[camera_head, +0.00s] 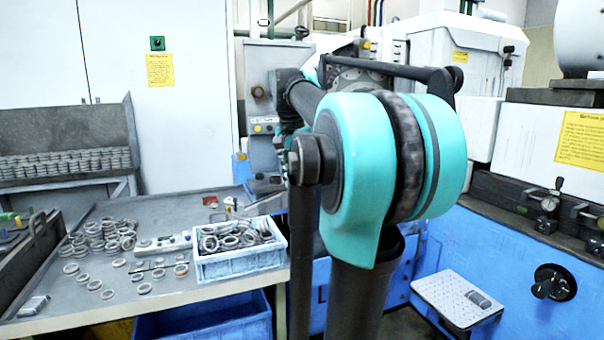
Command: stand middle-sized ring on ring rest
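Many grey metal rings (98,238) lie stacked and loose on the left part of the table. Other rings (228,240) fill a blue crate (240,263) at the table's right front. I cannot tell which ring is the middle-sized one. A ring rest cannot be made out for sure; a light grey fixture (163,245) lies on the table between the loose rings and the crate. My arm, with teal covers, fills the middle and reaches away toward the machine at the back. My gripper is hidden behind the arm.
The grey table (180,208) has bare room behind the rings. A grey bin (70,140) with rows of rings stands at the back left. A blue machine side (520,270) with a knob (553,282) and a white step plate (455,297) are at the right.

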